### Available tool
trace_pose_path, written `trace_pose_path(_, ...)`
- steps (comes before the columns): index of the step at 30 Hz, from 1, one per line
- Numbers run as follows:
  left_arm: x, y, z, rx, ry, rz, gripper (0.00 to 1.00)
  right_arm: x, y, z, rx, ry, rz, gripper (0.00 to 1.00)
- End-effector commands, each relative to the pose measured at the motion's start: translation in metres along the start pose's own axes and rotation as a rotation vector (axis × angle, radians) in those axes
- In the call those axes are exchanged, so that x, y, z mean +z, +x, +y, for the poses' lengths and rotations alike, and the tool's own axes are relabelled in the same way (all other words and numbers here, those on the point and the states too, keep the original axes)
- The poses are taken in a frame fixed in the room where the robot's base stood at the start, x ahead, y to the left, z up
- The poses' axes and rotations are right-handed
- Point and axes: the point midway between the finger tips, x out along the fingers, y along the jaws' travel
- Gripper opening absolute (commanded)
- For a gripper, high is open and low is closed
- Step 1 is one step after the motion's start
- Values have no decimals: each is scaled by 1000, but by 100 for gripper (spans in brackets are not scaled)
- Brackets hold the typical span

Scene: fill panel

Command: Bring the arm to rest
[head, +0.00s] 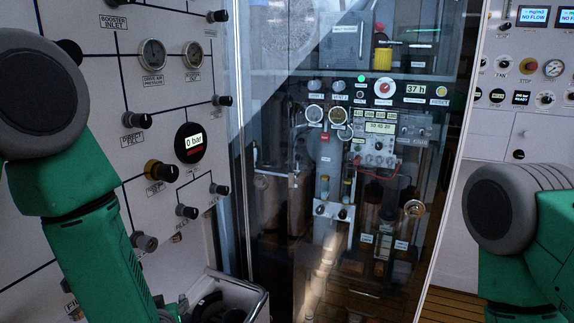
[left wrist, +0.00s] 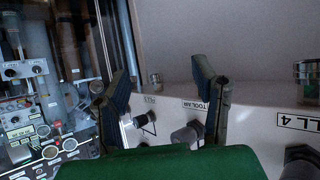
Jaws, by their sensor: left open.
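My left arm (head: 85,225) comes in green at the left of the head view, in front of the white fill panel (head: 95,85). My left gripper (left wrist: 160,75) is open in the left wrist view, with nothing between its two dark fingers. Panel knobs, including a dark one (left wrist: 187,134), and a label reading TOOL AIR (left wrist: 195,105) show behind the fingers. I cannot tell whether the fingers touch the panel. My right arm (head: 525,230) shows at the right edge of the head view; its gripper is out of frame.
A glass-fronted cabinet (head: 360,150) with gauges and valves stands in the middle. A second white panel (head: 520,130) with displays is at the right. A rounded metal rail (head: 262,300) and dark items are at the bottom, near my left arm.

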Motion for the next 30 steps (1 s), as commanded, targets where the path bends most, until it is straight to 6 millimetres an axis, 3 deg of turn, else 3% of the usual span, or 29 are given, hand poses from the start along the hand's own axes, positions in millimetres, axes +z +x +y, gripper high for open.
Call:
trace_pose_path(1, 44, 3, -13, 22, 49, -90, 54, 0, 9, 0, 0, 0, 0, 46)
trace_pose_path(6, 165, -16, -56, 104, 197, -402, 54, 1, 26, 0, 0, 0, 0, 46)
trace_pose_path(9, 228, -42, -86, 143, 274, -588, 54, 2, 34, 0, 0, 0, 0, 46)
trace_pose_path(13, 288, -81, -121, 179, 349, -798, 54, 2, 44, 0, 0, 0, 0, 46)
trace_pose_path(15, 308, -99, -135, 194, 378, -882, 54, 2, 47, 0, 0, 0, 0, 46)
trace_pose_path(19, 328, -121, -152, 209, 408, -977, 54, 2, 50, 0, 0, 0, 0, 46)
trace_pose_path(30, 332, -128, -155, 215, 417, -1001, 54, 2, 49, 0, 0, 0, 0, 46)
